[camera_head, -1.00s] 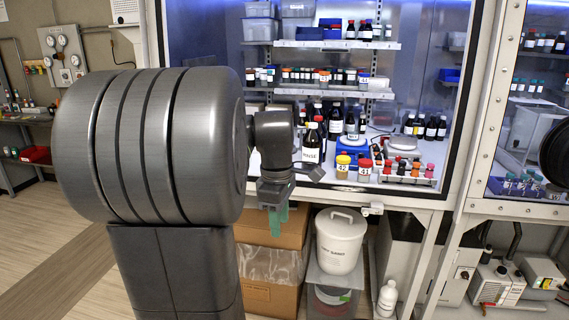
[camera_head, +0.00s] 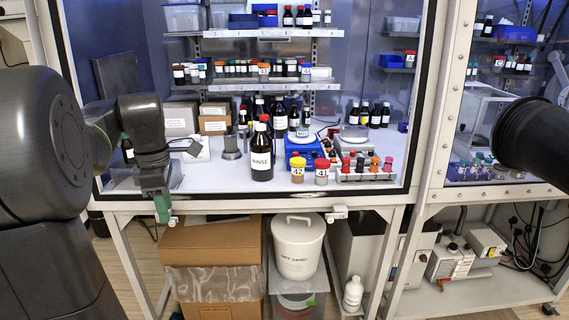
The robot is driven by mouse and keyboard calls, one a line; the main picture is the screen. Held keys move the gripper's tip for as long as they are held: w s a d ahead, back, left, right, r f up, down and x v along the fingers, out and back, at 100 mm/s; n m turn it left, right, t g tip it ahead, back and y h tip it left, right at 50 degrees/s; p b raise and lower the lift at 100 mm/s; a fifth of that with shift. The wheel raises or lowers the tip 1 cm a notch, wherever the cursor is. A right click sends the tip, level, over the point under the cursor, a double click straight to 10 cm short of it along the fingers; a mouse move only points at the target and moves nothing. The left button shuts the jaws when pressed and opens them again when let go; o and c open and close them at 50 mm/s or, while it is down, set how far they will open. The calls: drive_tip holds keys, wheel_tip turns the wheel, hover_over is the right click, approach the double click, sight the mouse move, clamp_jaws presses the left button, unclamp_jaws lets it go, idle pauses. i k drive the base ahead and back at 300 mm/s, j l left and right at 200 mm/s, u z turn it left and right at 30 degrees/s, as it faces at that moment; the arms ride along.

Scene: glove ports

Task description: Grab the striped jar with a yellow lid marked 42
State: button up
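The jar with a yellow lid (camera_head: 297,170) stands upright near the front edge of the cabinet floor. Its white label reads 42; I cannot make out stripes at this size. My gripper (camera_head: 162,208) points down at the left, in front of the cabinet's lower front edge and well left of the jar. Its green fingertips show nothing held. They are too small and seen too edge-on to tell whether they are apart.
A tall brown RINSE bottle (camera_head: 262,152) stands just left of the jar. A rack of small vials (camera_head: 366,170) stands to the right, blue stirrer equipment (camera_head: 305,150) behind. A black glove port (camera_head: 540,135) juts out at right.

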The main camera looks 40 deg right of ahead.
sight(298, 164)
drive_tip(key=i+l+z, duration=0.1)
drive_tip(key=i+z, duration=0.85)
drive_tip(key=i+j+z, duration=0.2)
drive_tip(key=i+z, duration=0.15)
drive_tip(key=z, duration=0.15)
drive_tip(key=i+z, duration=0.55)
drive_tip(key=i+j, duration=0.05)
drive_tip(key=i, duration=0.05)
